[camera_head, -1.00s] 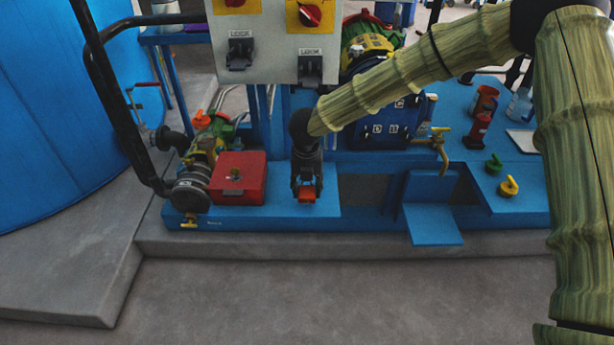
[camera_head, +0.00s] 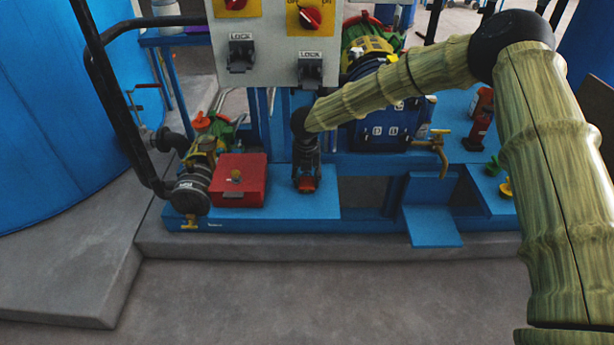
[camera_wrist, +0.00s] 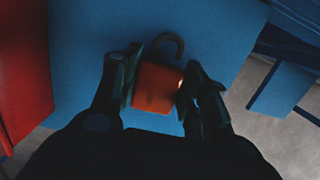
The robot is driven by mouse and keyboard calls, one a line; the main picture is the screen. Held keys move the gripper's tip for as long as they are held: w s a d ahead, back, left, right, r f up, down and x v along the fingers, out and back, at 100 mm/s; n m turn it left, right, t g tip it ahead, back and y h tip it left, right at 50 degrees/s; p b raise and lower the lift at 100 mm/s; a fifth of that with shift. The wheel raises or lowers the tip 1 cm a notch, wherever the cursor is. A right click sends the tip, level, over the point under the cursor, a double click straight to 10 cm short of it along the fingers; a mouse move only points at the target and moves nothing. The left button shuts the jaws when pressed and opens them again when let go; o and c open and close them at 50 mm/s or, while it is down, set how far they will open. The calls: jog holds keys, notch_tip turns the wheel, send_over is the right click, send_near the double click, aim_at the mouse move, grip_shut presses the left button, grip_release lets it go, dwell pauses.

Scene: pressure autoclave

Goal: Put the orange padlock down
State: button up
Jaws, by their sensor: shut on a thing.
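The orange padlock (camera_wrist: 157,88) is between the two fingers of my gripper (camera_wrist: 160,85) in the wrist view, with its dark shackle pointing away from the palm. My gripper is shut on its body. In the head view my gripper (camera_head: 306,184) points down over the blue platform, and the padlock (camera_head: 306,183) shows as a small red-orange patch at the fingertips. The blue platform surface (camera_head: 270,207) lies beneath it. I cannot tell whether the padlock touches the platform.
A red box (camera_head: 238,178) stands just left of my gripper. The control panel (camera_head: 275,45) with lock switches rises behind it. A brass tap (camera_head: 430,146) and a blue bracket (camera_head: 432,220) are to the right. The platform in front and right of my gripper is bare.

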aim_at(306, 183)
jog(key=shift+f, duration=0.1)
jog(key=o, duration=1.1)
jog(key=shift+f+b, duration=0.2)
jog(key=shift+b, duration=0.5)
notch_tip(306, 183, up, 11)
jog(key=s+p, duration=0.1)
jog(key=s, duration=0.1)
jog(key=shift+a, duration=0.1)
